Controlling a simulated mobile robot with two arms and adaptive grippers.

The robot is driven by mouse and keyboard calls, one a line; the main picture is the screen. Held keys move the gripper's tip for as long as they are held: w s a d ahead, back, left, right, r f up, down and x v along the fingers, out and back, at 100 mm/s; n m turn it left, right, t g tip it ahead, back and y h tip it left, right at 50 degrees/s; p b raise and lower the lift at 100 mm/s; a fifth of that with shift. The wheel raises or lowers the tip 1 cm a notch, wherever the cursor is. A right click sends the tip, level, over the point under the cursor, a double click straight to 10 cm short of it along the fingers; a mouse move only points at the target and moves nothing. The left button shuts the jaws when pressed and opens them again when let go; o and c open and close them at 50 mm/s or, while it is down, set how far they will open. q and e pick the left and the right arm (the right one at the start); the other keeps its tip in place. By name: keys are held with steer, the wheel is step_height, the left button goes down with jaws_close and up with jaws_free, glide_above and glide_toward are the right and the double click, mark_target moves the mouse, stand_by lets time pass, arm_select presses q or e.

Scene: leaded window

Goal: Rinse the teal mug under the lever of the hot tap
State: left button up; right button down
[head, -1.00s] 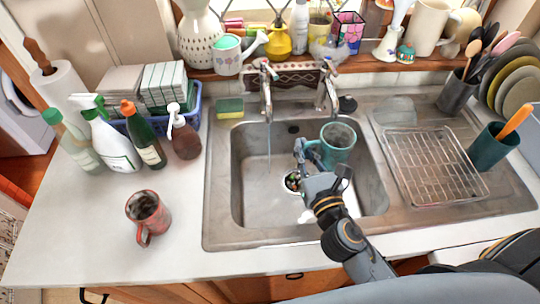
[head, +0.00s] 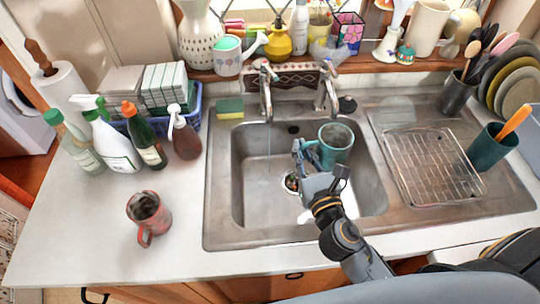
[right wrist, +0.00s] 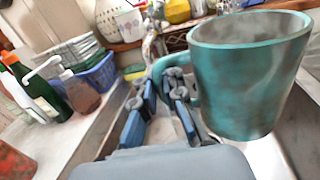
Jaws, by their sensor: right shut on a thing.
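The teal mug (head: 337,147) is held upright over the right part of the sink basin, in front of the right tap (head: 328,90). My right gripper (head: 304,154) is shut on its handle, at the mug's left side. In the right wrist view the mug (right wrist: 245,75) shows dull grey smears on its wall, and the fingers (right wrist: 160,105) are at the handle. The left tap (head: 265,90) has a thin stream of water falling into the basin, left of the mug. No stream shows from the right tap. My left gripper is not in view.
The sink basin (head: 252,205) has a drain near its middle. A red mug (head: 149,215) stands on the left counter, with several bottles behind it. A wire rack (head: 435,165) lies on the right drainboard. A sponge (head: 230,108) lies behind the basin's left corner.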

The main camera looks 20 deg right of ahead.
steer(key=shift+d, duration=0.15)
steer(key=shift+s+d, duration=0.3)
steer(key=shift+d, duration=0.1)
steer(key=shift+w+a, duration=0.1)
steer(key=shift+a, duration=0.05)
steer(key=shift+w+a, duration=0.25)
steer(key=shift+a, duration=0.15)
steer(key=shift+s+d, duration=0.15)
stand_by(0.3)
steer(key=shift+s+d, duration=0.2)
steer(key=shift+d, duration=0.2)
steer(key=shift+w+a+p, duration=0.1)
steer(key=shift+a+p, duration=0.1)
steer(key=shift+p, duration=0.1)
steer(key=shift+w+a, duration=0.25)
steer(key=shift+a, duration=0.1)
